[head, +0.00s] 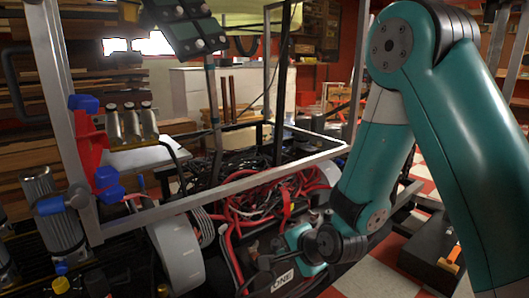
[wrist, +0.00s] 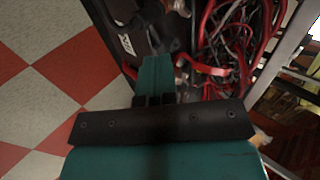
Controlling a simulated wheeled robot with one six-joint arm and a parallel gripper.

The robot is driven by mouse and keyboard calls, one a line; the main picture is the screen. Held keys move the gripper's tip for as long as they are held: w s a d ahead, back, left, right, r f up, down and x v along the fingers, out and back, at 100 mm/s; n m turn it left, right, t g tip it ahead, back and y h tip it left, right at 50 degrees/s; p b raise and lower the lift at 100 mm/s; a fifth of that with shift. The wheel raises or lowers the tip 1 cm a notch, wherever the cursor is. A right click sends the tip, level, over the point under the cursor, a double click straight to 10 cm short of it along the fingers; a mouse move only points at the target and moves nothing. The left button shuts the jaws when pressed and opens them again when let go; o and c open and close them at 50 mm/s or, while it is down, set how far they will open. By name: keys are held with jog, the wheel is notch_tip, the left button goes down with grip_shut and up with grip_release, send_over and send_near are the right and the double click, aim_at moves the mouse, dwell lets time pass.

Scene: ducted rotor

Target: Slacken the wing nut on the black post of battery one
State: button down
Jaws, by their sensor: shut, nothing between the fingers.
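Battery one is a black case with a white label reading ONE (head: 283,280) at the bottom middle of the head view. In the wrist view, the black battery case (wrist: 133,20) and its pale label lie at the upper middle. My gripper (wrist: 157,62) is shut and empty, with its teal fingers over the edge of the battery, close to the label. A small greyish fitting (wrist: 178,8) shows beyond the fingertips; I cannot tell whether it is the wing nut. The black post cannot be made out clearly, and my arm covers part of the area in the head view.
Red and black cables (head: 260,195) are heaped behind the battery, and a red cable (wrist: 205,69) runs close to the right of my fingers. A metal frame (head: 240,187) surrounds the cables. Open red and white checkered floor (wrist: 50,70) lies left in the wrist view.

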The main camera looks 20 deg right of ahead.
jog(key=s+a+r+n+g+y+p, duration=0.1)
jog(key=s+a+r+n+p, duration=0.15)
jog(key=r+p, duration=0.55)
jog(key=s+a+r+n+g+y+p, duration=0.1)
jog(key=a+r+n+p, duration=0.15)
jog(key=r+p, duration=0.5)
jog(key=s+a+r+n+g+y+p, duration=0.15)
jog(key=r+n+p, duration=0.25)
jog(key=r+p, duration=0.4)
jog(key=m+t+h+b, duration=0.25)
jog(key=m+b, duration=0.35)
jog(key=b, duration=1.2)
send_near(253, 248)
jog(key=s+d+y, duration=0.1)
jog(key=s+d, duration=0.4)
jog(key=w+a+f+b, duration=0.1)
jog(key=w+f, duration=0.1)
jog(key=w, duration=0.1)
jog(key=w+a+f+b, duration=0.1)
jog(key=w+a, duration=0.1)
jog(key=w, duration=0.1)
jog(key=w+a+f+b, duration=0.1)
jog(key=w+a+f, duration=0.1)
jog(key=w, duration=0.2)
jog(key=shift+a+f, duration=0.2)
jog(key=shift+f, duration=0.15)
